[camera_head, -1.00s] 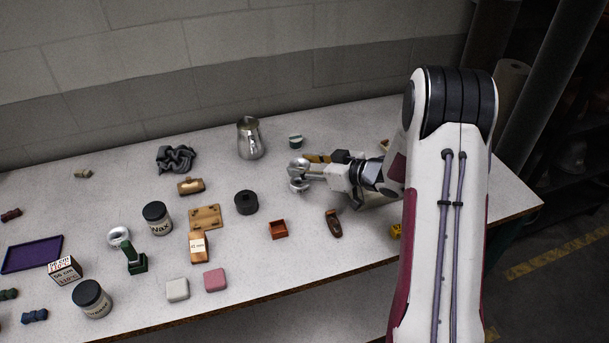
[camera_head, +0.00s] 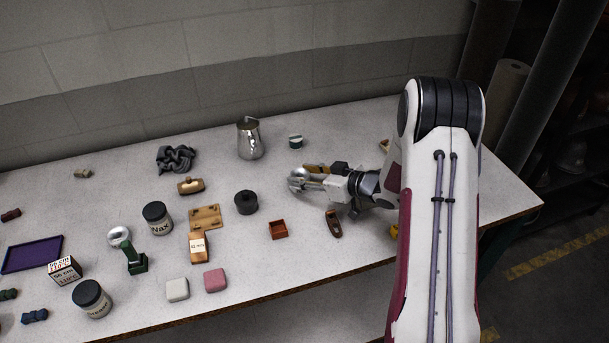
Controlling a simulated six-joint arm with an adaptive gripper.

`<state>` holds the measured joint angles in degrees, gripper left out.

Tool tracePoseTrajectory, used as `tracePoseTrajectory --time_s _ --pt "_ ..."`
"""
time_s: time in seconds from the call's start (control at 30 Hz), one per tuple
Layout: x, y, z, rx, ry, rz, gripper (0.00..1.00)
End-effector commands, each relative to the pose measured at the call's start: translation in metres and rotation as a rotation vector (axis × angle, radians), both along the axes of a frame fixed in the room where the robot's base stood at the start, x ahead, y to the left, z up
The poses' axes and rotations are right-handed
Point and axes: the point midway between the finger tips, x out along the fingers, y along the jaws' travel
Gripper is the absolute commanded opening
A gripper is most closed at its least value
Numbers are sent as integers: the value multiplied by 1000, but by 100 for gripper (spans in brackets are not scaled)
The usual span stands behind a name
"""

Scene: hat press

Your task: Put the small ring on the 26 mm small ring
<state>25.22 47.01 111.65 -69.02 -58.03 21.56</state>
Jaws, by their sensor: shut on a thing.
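My gripper (camera_head: 306,180) is shut on a small silver metal piece (camera_head: 297,174) above the right part of the table. The piece looks rounded, but the fingers cover part of it, and I cannot tell if it is a ring. A round silver piece (camera_head: 119,236) sits on a green stand (camera_head: 136,263) at the left, well apart from my gripper. No 26 mm marking is readable. A wooden block (camera_head: 199,253) carries a label that seems to read 42 mm.
A metal pitcher (camera_head: 250,140) stands behind my gripper. A small red-brown box (camera_head: 278,229) and a dark brown tool (camera_head: 333,224) lie in front. A black cylinder (camera_head: 246,202), a wax jar (camera_head: 157,218) and a labelled cube (camera_head: 65,270) stand farther left.

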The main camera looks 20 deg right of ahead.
Motion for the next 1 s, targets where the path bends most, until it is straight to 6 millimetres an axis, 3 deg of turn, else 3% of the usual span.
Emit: tracePoseTrajectory --time_s 0.17,0.2,0.23,0.77,1.0 --pt "0 0 -3 0 -1 0 14" --pt "0 0 -3 -1 -1 0 49" --pt "0 0 -3 -1 -1 0 56" --pt "-1 -1 1 0 0 -1 56" --pt "-18 -13 9 -1 1 -3 56"
